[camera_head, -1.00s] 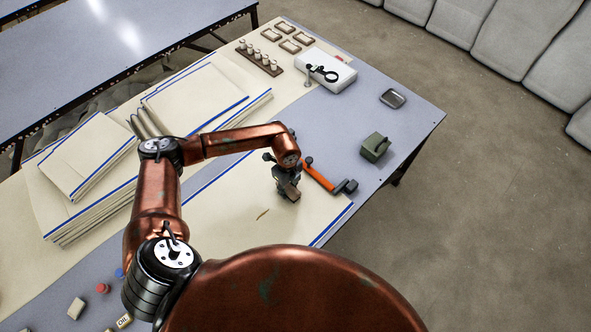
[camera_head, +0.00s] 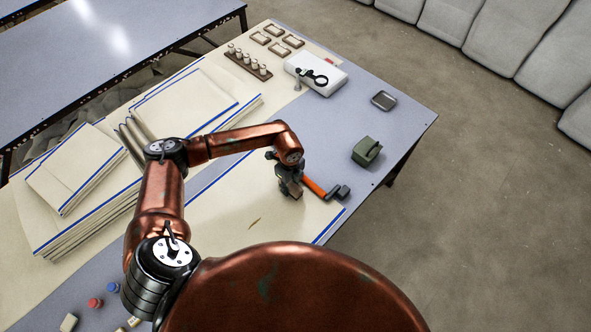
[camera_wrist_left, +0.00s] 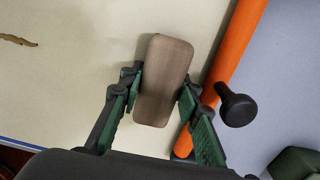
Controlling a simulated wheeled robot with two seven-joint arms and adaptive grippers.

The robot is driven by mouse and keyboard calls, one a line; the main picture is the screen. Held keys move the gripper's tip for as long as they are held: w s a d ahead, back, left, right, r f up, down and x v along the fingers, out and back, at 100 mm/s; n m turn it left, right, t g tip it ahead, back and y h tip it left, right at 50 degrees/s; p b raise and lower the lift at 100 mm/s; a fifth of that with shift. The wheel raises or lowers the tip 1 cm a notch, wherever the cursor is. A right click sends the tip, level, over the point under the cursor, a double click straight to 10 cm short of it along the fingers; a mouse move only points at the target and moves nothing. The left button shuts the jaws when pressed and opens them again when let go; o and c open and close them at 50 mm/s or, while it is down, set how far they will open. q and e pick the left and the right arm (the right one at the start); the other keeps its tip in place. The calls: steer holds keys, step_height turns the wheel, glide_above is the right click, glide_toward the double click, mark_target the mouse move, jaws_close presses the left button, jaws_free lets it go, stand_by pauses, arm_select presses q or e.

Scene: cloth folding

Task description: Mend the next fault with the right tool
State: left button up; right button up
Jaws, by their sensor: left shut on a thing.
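My left gripper (camera_head: 289,187) is shut on a brown, rounded block (camera_wrist_left: 165,80), held between its green-lined fingers in the left wrist view. The gripper is above the cream cloth (camera_head: 225,215), near its right side. A small brown mark, like a stain or tear (camera_head: 254,222), lies on the cloth to the left of the gripper; it also shows at the top left of the left wrist view (camera_wrist_left: 18,40). An orange bar tool (camera_head: 318,187) with dark ends lies right beside the gripper, partly hidden by it. My right gripper is not in view.
A green box-like object (camera_head: 366,151), a small dark tray (camera_head: 384,100) and a white box (camera_head: 320,82) with black rings on it are at the table's far right. Folded cloth stacks (camera_head: 75,170) fill the left. Several small bottles stand in a rack (camera_head: 250,65).

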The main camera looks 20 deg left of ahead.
mark_target(292, 183)
arm_select(q)
steer(key=shift+w+d, duration=0.15)
steer(key=shift+w, duration=0.2)
steer(key=shift+w+r+p, duration=0.2)
steer(key=shift+r+p, duration=0.05)
steer(key=shift+p, duration=0.1)
step_height(292, 183, up, 4)
steer(key=shift+s+f+p, duration=0.15)
steer(key=shift+f+p, duration=0.05)
steer(key=shift+p, duration=0.7)
steer(key=shift+w+d+r+p, duration=0.15)
steer(key=shift+w+r+p, duration=0.05)
steer(key=shift+r+p, duration=0.45)
steer(key=shift+s+r+p, duration=0.1)
steer(key=shift+r+p, duration=0.75)
steer(key=shift+r, duration=0.5)
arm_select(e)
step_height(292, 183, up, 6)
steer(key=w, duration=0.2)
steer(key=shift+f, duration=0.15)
arm_select(q)
steer(key=shift+r, duration=0.1)
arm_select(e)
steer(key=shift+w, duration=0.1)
